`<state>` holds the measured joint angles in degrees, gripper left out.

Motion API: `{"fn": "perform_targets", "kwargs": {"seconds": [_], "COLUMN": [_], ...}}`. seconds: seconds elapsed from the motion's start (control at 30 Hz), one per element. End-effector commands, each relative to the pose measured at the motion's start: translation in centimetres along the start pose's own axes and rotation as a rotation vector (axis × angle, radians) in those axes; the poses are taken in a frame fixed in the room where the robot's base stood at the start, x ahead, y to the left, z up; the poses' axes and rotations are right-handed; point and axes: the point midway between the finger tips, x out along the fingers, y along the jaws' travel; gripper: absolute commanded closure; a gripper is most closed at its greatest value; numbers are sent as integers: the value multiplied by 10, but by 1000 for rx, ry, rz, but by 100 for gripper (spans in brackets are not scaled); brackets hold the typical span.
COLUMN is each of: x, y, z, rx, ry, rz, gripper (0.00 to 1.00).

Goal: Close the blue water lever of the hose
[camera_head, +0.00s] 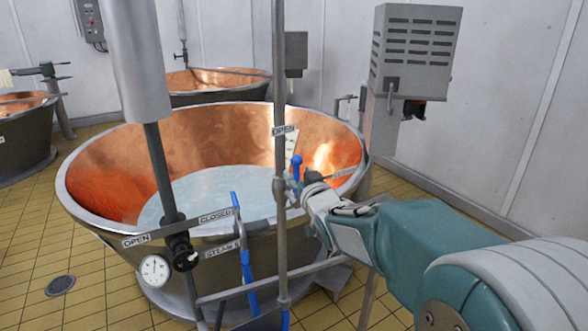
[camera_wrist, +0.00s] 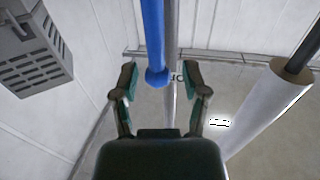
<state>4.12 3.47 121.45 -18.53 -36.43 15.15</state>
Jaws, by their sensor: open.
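The blue lever (camera_head: 296,166) stands upright on the vertical grey pipe (camera_head: 279,70), just below an OPEN label (camera_head: 284,130). Another label (camera_head: 345,172) to its right is too small to read. My gripper (camera_head: 303,190) is at the pipe beside the lever's lower part; its fingers are partly hidden in the head view. In the wrist view the lever (camera_wrist: 153,38) is a blue bar with a rounded end. My gripper (camera_wrist: 159,78) is open, with one finger on each side of that end and gaps on both sides.
A large copper vat (camera_head: 110,165) with whitish liquid (camera_head: 220,190) stands behind the pipe. A second valve (camera_head: 180,245) with OPEN and CLOSED labels and a gauge (camera_head: 154,269) is at front left. A blue hose (camera_head: 248,268) hangs at the front. A grey vented box (camera_head: 415,50) stands right.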

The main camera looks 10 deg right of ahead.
Motion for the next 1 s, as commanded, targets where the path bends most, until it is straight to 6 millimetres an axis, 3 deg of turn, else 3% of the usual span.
{"fn": "perform_targets", "kwargs": {"seconds": [0.2, 0.53, 0.57, 0.6, 0.7, 1.0], "x": [27, 32, 32, 32, 32, 32], "y": [-1, -1, -1, -1, -1, -1], "z": [1, 0, 0, 0, 0, 0], "rx": [-1, -1, -1, -1, -1, 5], "ry": [-2, -1, -1, -1, -1, -2], "rz": [0, 0, 1, 1, 1, 0], "gripper": [42, 42, 46, 64, 100, 100]}}
